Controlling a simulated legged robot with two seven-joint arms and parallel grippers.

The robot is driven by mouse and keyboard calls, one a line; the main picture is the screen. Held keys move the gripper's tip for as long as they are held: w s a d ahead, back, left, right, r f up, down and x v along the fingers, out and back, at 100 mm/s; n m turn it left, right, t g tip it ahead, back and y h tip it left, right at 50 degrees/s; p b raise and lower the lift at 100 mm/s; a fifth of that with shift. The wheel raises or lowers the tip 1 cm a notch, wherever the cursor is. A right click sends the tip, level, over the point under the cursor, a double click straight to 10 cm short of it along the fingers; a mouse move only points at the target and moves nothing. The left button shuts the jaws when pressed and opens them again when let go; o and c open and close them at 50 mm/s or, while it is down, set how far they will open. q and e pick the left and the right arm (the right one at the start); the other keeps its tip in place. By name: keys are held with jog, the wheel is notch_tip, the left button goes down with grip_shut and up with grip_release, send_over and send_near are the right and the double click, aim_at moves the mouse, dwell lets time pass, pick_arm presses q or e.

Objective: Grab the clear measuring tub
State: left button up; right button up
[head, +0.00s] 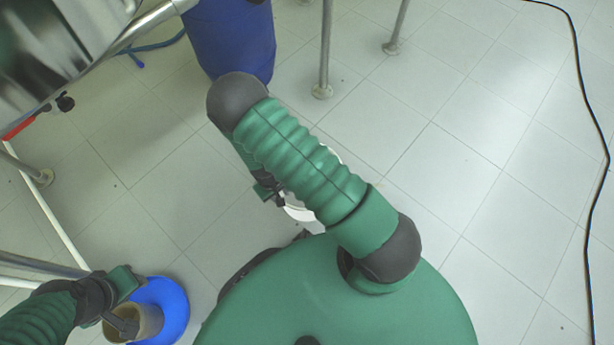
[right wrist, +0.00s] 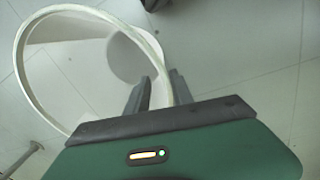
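The clear measuring tub is a pale, see-through round vessel with a whitish rim (right wrist: 24,62). It fills the upper left of the right wrist view. In the head view only a white sliver of it (head: 300,213) shows, as my right arm covers the rest. My right gripper (right wrist: 159,76) has its fingers close together, one on each side of the tub's wall, and looks shut on it. The fingers' contact is hard to see. My left gripper (head: 128,326) is at a brownish cup (head: 147,322) at the lower left; its grip is unclear.
A blue round object (head: 172,302) is around or under the brownish cup. A blue barrel (head: 232,40) and metal legs (head: 325,50) stand at the top. A shiny metal vessel (head: 50,45) fills the upper left. A black cable (head: 590,110) runs down the right. The tiled floor between is clear.

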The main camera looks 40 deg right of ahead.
jog(key=f+b, duration=0.4)
jog(key=f, duration=0.1)
jog(key=shift+w+f+b, duration=0.1)
jog(key=shift+w+b, duration=0.2)
jog(key=shift+d+f, duration=0.1)
jog(key=shift+r, duration=0.2)
grip_shut()
dwell(0.8)
